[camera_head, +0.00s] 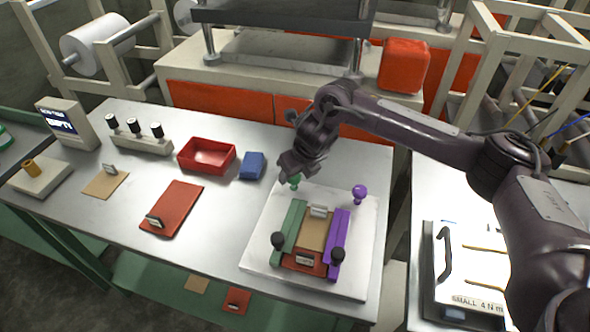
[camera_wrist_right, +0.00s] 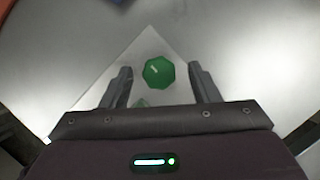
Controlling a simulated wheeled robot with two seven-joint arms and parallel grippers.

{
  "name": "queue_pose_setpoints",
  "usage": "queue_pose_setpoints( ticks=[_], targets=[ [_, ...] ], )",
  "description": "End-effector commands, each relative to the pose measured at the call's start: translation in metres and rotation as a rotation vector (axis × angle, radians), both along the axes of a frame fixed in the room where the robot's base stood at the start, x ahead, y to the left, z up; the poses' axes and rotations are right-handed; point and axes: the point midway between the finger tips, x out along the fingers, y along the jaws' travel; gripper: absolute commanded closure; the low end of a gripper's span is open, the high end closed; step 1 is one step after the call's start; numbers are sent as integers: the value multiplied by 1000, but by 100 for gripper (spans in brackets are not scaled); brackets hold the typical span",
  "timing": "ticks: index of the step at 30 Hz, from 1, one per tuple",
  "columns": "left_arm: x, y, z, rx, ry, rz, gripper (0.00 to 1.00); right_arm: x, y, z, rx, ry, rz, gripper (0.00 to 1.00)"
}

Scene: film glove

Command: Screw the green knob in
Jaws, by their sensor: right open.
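The green knob (camera_head: 294,181) stands at the back left of the white plate (camera_head: 262,252), at the far end of the green bar (camera_head: 289,227). In the right wrist view the green knob (camera_wrist_right: 158,72) shows from above, with a pale mark on its top. My right gripper (camera_head: 291,168) is just above the knob. Its two fingers (camera_wrist_right: 162,80) are open, one on each side of the knob with a gap to each. Whether the fingertips are level with the knob cannot be told. My left gripper is not in view.
A purple knob (camera_head: 359,192) stands on the plate beyond the purple bar (camera_head: 339,243). Two black knobs (camera_head: 278,240) stand at the near ends of the bars. A blue block (camera_head: 252,165) and a red bin (camera_head: 206,155) are to the left.

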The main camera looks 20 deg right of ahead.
Motion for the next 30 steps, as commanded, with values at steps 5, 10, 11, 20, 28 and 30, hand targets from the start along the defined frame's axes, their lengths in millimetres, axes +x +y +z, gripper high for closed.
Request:
queue_pose_setpoints(
  ticks=[5, 10, 11, 20, 28, 30],
  targets=[
    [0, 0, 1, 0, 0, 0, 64, 3, 1, -6, 0, -1, 1, 45],
    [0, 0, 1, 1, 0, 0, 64, 3, 1, -7, 0, -1, 0, 45],
    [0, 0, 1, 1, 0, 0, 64, 3, 1, -7, 0, -1, 0, 46],
    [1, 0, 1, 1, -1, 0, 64, 3, 1, -6, 0, -1, 0, 85],
    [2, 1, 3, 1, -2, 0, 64, 3, 2, -6, 0, -1, -18, 90],
    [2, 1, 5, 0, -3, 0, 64, 2, 2, -5, 1, -1, -39, 90]
  ],
)
